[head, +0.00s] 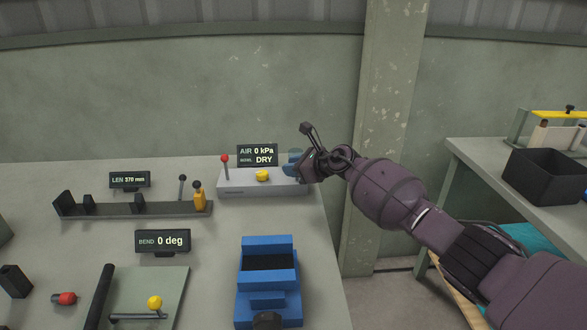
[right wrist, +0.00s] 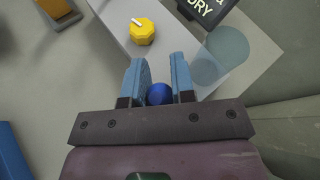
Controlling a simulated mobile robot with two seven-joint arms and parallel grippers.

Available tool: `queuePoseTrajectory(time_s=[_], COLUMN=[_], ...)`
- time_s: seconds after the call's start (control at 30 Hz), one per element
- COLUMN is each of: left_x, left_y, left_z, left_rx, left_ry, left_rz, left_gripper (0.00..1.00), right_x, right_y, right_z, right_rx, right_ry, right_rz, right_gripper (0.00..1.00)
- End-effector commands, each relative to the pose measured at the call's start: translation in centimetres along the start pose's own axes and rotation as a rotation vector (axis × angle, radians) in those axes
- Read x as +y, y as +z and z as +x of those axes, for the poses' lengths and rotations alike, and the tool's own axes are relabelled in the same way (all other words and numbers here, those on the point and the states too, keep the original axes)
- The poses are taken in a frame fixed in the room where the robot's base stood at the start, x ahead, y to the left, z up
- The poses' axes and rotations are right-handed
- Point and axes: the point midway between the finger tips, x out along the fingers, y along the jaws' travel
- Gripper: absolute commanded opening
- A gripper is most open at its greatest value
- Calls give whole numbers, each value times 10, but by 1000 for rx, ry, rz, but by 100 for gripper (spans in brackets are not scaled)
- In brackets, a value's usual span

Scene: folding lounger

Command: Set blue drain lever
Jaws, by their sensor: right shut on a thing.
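The blue drain lever shows as a round blue knob (right wrist: 159,94) in the right wrist view. My right gripper (right wrist: 160,80) is shut on it, with one light-blue finger on each side. In the head view my right gripper (head: 296,166) is at the right end of the grey control box (head: 240,188), and the blue knob is hidden there. The box also carries a yellow knob (head: 262,175) and a red-tipped lever (head: 225,160). The display (head: 257,155) behind it reads AIR 0 kPa and DRY. My left gripper is not in view.
A translucent blue-grey cylinder (right wrist: 220,56) stands close beside my right fingers. A black rail fixture (head: 135,208) is on the left of the bench. A blue vise-like block (head: 268,285) is in front. The bench's right edge is near, with a gap before another table (head: 480,155).

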Motion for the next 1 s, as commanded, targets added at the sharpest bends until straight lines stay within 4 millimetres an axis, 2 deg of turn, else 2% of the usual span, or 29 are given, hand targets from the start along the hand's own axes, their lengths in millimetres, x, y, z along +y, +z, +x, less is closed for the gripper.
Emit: queuePoseTrajectory(time_s=[0.57, 0.6, 0.73, 0.77, 1.0], left_x=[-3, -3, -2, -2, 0], left_y=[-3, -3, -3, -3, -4], left_z=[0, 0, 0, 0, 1], left_rx=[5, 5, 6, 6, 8], left_ry=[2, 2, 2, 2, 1], left_rz=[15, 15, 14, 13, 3], left_gripper=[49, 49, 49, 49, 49], right_x=[-2, -2, -2, -2, -2], right_y=[1, 1, 1, 1, 1], right_z=[1, 1, 1, 1, 1], right_rx=[22, 22, 22, 22, 22], right_ry=[17, 17, 17, 17, 17], right_rz=[30, 30, 30, 30, 30], right_gripper=[0, 27, 46, 49, 49])
